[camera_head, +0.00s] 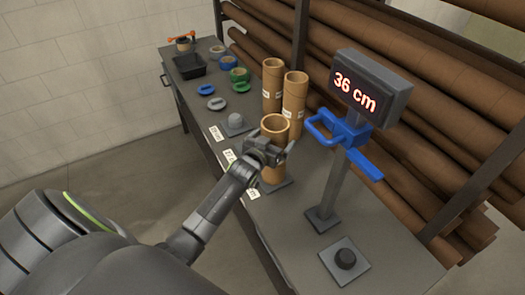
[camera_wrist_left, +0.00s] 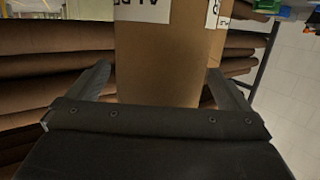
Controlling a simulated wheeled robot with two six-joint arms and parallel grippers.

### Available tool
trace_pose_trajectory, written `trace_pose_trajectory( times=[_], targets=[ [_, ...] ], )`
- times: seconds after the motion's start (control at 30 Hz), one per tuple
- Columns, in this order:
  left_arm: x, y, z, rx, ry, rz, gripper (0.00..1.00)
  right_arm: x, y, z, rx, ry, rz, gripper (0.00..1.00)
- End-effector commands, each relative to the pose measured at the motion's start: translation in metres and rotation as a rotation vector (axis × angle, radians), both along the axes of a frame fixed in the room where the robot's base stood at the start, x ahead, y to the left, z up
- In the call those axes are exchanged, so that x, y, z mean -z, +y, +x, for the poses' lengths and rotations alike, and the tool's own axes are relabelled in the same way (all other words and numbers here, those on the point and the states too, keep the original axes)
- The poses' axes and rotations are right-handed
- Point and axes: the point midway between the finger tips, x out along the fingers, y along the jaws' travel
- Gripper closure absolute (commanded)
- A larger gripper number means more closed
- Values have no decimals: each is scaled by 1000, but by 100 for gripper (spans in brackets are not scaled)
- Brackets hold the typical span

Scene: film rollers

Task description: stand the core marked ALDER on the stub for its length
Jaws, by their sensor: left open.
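A brown cardboard core (camera_head: 274,175) stands upright at the table's front edge on a dark square base. In the left wrist view the core (camera_wrist_left: 160,55) sits between my fingers, and its cut-off label appears to read ALDE. My left gripper (camera_head: 278,152) is open around the core; whether the fingers touch it is unclear. Two more upright cores stand behind, a left one (camera_head: 272,84) and a right one (camera_head: 294,103), with small white labels. A bare grey stub (camera_head: 235,121) stands to the left. My right gripper is not in view.
A display (camera_head: 365,88) reading 36 cm stands on a post with a blue caliper-like frame (camera_head: 345,130). Rings and a black tray (camera_head: 188,66) lie farther back. Long rolls fill the rack (camera_head: 420,130) behind.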

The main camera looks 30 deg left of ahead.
Motion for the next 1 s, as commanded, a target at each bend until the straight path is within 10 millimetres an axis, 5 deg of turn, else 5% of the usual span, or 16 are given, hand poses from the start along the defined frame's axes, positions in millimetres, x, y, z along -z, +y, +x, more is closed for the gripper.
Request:
trace_pose_trajectory(
  times=[0.6, 1.0],
  targets=[
    [-17, -5, -92, 0, 0, -2, 0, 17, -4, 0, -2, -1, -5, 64],
    [-22, -6, -105, 1, -1, -1, 0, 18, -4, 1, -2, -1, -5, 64]
  ],
)
